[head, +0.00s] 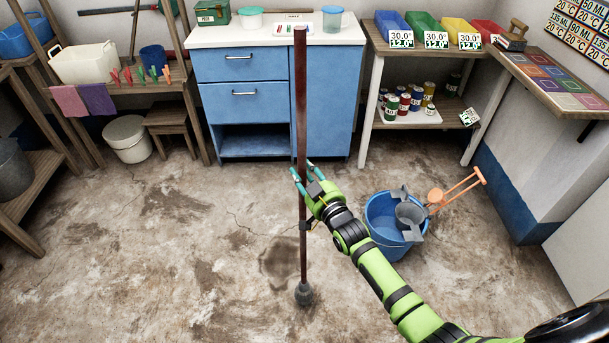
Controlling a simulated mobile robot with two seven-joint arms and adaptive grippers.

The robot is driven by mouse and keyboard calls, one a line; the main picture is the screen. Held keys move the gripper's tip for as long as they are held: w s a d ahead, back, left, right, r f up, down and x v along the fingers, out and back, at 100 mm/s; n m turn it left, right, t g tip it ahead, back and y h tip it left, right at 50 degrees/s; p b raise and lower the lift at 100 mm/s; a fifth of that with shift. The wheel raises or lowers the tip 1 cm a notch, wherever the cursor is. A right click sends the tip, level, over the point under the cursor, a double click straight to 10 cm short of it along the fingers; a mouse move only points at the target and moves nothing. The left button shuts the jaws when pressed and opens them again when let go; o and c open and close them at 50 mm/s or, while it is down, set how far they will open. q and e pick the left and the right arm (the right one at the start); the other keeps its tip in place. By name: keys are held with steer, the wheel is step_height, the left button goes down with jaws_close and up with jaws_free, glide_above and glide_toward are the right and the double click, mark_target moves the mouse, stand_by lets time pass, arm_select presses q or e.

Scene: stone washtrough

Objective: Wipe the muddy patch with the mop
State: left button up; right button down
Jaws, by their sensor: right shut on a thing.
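The mop is an upright, dark red-brown pole (301,105) with a small grey head (304,294) at its lower end. The head appears to be at the floor; I cannot tell whether it touches. A dark, wet-looking muddy patch (276,262) lies on the floor just behind and left of the mop head, and the pole passes in front of its right side. My right gripper (304,180) is shut around the pole about midway along it. My left gripper is not in view.
A blue bucket (378,238) with a grey insert stands right of the mop, partly behind my right arm. An orange-handled object (455,191) leans by it. A blue cabinet (243,107) stands behind. The brown-stained floor at left is open.

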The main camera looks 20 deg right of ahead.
mark_target(304, 160)
steer(key=shift+r+p, duration=1.15)
steer(key=shift+r, duration=0.95)
steer(key=shift+a, duration=0.1)
